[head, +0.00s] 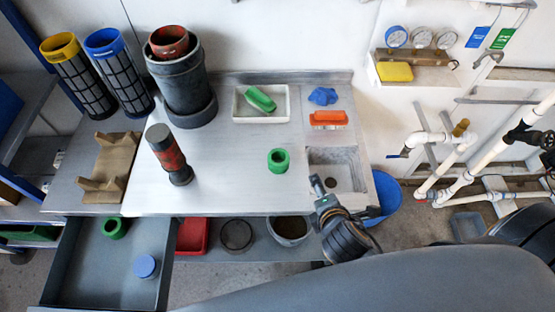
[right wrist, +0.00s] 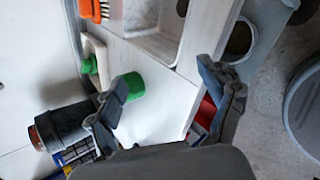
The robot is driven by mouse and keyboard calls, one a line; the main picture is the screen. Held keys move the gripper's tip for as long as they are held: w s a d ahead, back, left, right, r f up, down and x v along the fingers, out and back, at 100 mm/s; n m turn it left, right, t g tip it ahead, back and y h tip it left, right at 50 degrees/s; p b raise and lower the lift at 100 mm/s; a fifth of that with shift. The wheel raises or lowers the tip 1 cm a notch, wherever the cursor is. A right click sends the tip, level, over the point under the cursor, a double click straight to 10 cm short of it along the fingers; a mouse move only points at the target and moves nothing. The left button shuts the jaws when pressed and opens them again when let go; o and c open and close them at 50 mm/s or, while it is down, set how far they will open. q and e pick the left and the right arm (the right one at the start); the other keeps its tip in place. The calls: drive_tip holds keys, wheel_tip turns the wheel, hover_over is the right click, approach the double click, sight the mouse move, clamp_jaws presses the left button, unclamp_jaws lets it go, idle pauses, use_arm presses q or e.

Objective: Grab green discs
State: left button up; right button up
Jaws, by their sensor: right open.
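A second green ring (head: 114,229) lies in the open drawer (head: 92,275) at lower left. My right gripper (head: 323,190) is open and empty at the bench's front edge by the sink, right of and nearer than the bench disc. In the right wrist view my open right gripper (right wrist: 164,74) shows a green disc (right wrist: 131,86) beyond its fingers, beside the left finger in the picture; contact cannot be told. My left gripper is not in view.
A blue disc (head: 146,266) lies in the drawer. A red-black cylinder (head: 168,155), a dark canister (head: 184,90) and a white tray (head: 240,115) with a green item stand on the bench. The sink (head: 350,170) is at right.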

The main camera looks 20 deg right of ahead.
drive_tip(key=a+n+t, duration=0.1)
drive_tip(key=n, duration=0.3)
drive_tip(key=w+a+r+n+t+y, duration=0.1)
drive_tip(key=a+n, duration=0.1)
drive_tip(key=n, duration=0.3)
drive_tip(key=w+a+r+n+t+y, duration=0.1)
drive_tip(key=a+n, duration=0.1)
drive_tip(key=n, duration=0.2)
drive_tip(key=shift+w+n+t, duration=0.25)
drive_tip(key=shift+n+t, duration=0.05)
drive_tip(key=shift+t, duration=0.1)
drive_tip(key=shift+w+a+r+n+t+y, duration=0.15)
drive_tip(key=shift+a+n, duration=0.15)
drive_tip(key=shift+n, duration=0.3)
drive_tip(key=shift+a+f+n+t+y, duration=0.15)
drive_tip(key=shift+a+n, duration=0.15)
drive_tip(key=shift+n, duration=0.3)
approach(276, 154)
drive_tip(key=shift+f+p+x, duration=0.25)
drive_tip(key=shift+p+x, duration=0.05)
drive_tip(key=shift+x, duration=0.85)
drive_tip(key=shift+p+x, duration=0.35)
drive_tip(key=shift+x, duration=2.4)
drive_tip(key=shift+d+r, duration=0.1)
drive_tip(key=shift+r, duration=0.1)
drive_tip(key=c, duration=1.3)
